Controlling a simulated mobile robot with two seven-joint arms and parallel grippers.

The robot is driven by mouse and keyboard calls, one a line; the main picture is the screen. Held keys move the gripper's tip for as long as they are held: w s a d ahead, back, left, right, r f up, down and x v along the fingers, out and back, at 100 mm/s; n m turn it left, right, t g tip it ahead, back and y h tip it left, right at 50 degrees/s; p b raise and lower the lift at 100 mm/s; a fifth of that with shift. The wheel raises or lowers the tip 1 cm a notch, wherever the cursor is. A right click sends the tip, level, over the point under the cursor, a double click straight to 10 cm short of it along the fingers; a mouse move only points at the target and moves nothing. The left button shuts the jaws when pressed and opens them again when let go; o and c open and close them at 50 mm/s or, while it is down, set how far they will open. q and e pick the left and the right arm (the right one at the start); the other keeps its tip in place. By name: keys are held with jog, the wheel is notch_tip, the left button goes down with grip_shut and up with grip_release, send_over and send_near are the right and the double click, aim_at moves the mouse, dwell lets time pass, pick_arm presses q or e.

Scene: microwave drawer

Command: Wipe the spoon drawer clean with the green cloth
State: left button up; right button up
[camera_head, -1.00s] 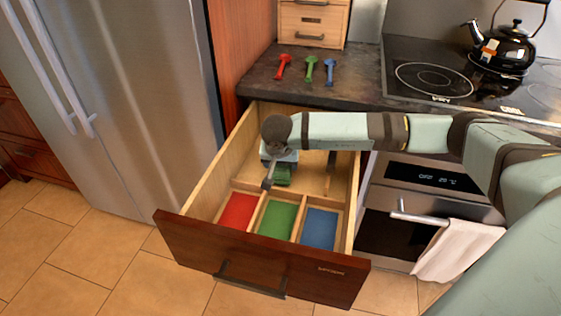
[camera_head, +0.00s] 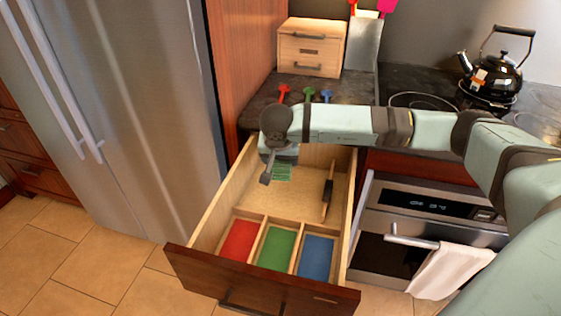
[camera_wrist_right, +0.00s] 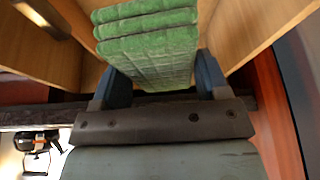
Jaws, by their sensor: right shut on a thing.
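The wooden drawer (camera_head: 345,205) stands pulled open. Its front part holds red (camera_head: 240,240), green (camera_head: 277,247) and blue (camera_head: 316,255) lined compartments. My right gripper (camera_head: 279,168) is over the drawer's rear part, at the left to middle, and is shut on the green cloth (camera_head: 284,174). In the right wrist view the folded green cloth (camera_wrist_right: 150,50) fills the space between the two fingers of my right gripper (camera_wrist_right: 163,80). Whether the cloth touches the drawer floor I cannot tell. Red (camera_head: 283,93), green (camera_head: 309,94) and blue (camera_head: 326,96) spoons lie on the counter. My left gripper is out of view.
A dark-tipped wooden utensil (camera_head: 327,190) is at the drawer's right side. A small wooden chest (camera_head: 312,47) stands on the counter. A black kettle (camera_head: 490,75) sits on the stove, with the oven (camera_head: 405,225) and a white towel (camera_head: 450,268) below. The fridge (camera_head: 120,90) is at left.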

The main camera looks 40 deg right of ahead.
notch_tip(320, 180, up, 9)
jog(key=p, duration=0.4)
jog(key=shift+r+p, duration=0.2)
jog(key=shift+p, duration=0.15)
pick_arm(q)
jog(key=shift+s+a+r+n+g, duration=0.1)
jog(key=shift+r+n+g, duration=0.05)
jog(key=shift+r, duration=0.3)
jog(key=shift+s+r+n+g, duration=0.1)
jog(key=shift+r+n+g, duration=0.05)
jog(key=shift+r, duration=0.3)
pick_arm(e)
jog(key=shift+r, duration=0.25)
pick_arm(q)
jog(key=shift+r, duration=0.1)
